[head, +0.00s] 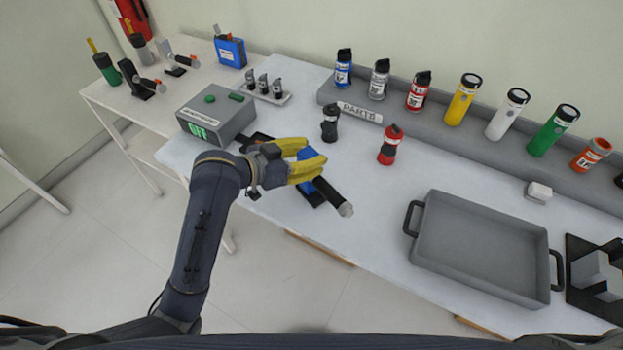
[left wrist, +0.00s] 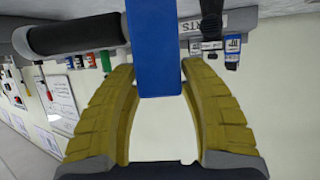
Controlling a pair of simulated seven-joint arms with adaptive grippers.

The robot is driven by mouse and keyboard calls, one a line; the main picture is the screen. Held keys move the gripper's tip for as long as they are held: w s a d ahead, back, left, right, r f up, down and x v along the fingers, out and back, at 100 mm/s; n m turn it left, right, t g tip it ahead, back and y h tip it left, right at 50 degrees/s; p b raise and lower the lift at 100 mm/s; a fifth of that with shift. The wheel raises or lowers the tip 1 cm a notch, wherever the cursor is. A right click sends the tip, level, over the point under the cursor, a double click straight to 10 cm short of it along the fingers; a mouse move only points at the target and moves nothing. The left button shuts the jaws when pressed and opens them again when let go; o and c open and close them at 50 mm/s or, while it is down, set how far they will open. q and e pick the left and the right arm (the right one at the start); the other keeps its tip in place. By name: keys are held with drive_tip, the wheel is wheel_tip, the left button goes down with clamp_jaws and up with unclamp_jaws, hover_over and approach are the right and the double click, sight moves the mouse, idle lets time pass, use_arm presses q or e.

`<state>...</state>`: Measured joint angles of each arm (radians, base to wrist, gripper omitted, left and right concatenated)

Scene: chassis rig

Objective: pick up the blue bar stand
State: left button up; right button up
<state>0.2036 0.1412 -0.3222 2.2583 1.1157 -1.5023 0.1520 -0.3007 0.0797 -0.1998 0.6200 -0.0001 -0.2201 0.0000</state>
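The blue bar stand (head: 306,155) is on the white table in the head view, partly hidden by my left gripper (head: 309,160). Its dark base shows below the fingers, and a black bar with a silver end slants beside it. In the left wrist view the stand's blue upright (left wrist: 154,50) is between the yellow fingers of my left gripper (left wrist: 158,70). Both fingers meet its sides with no clear gap, so the gripper looks shut on it. The black bar (left wrist: 75,32) also shows there at upper left. My right gripper is not in view.
A grey tray (head: 437,204) lies to the right. A red bottle (head: 390,145) and a black bottle (head: 330,123) stand behind the gripper. A grey box with a green display (head: 215,117) is at the left. Several bottles and torches stand along the grey shelf (head: 450,137).

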use_arm(q)
clamp_jaws()
drive_tip(key=shift+r, duration=0.15)
